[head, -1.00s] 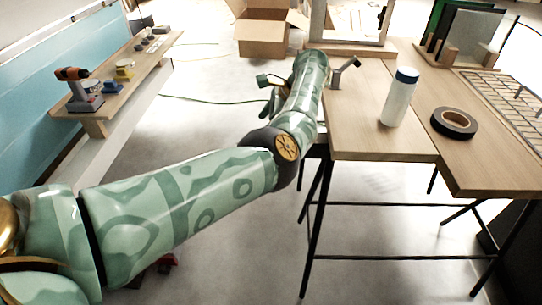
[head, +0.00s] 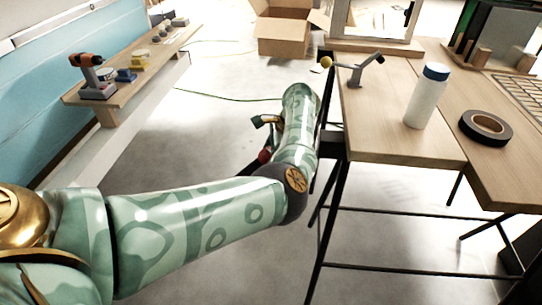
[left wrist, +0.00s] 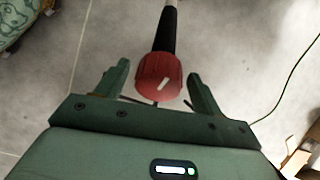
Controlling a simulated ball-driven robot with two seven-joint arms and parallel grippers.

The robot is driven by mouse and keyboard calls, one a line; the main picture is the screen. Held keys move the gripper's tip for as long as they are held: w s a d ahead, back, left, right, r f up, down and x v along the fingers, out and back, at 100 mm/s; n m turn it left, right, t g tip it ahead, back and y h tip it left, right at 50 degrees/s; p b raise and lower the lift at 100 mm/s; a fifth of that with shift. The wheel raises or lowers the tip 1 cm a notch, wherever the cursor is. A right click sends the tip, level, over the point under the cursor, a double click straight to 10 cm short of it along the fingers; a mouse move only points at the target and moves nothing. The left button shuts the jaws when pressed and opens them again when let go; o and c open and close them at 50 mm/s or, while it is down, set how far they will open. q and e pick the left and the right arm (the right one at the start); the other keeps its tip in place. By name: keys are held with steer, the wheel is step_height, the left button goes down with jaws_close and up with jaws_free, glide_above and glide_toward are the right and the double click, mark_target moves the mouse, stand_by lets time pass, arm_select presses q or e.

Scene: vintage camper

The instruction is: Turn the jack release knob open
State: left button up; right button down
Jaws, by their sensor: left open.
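The jack release knob (left wrist: 158,77) is round and red with a short white mark on its face, at the end of a black sleeve on a pale rod. In the left wrist view it stands between the two green fingers of my left gripper (left wrist: 157,76). The gripper is open, with gaps showing on both sides of the knob. In the head view my left gripper (head: 262,138) is low beside the table, partly hidden by my forearm, and a small red part of the knob (head: 264,156) shows there. My right gripper is not in view.
A wooden table (head: 400,135) on black legs stands close right of my left arm, with a white bottle (head: 427,96), black tape roll (head: 486,126) and grey metal piece (head: 358,72). A shelf (head: 140,73) with tools is at left. Floor between is mostly clear, with a green cable (head: 215,95).

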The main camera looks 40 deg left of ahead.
arm_select(q)
steer(key=shift+a+f, duration=0.1)
steer(key=shift+f, duration=0.05)
steer(key=shift+c, duration=0.3)
steer(key=c, duration=0.9)
steer(key=shift+c, duration=0.2)
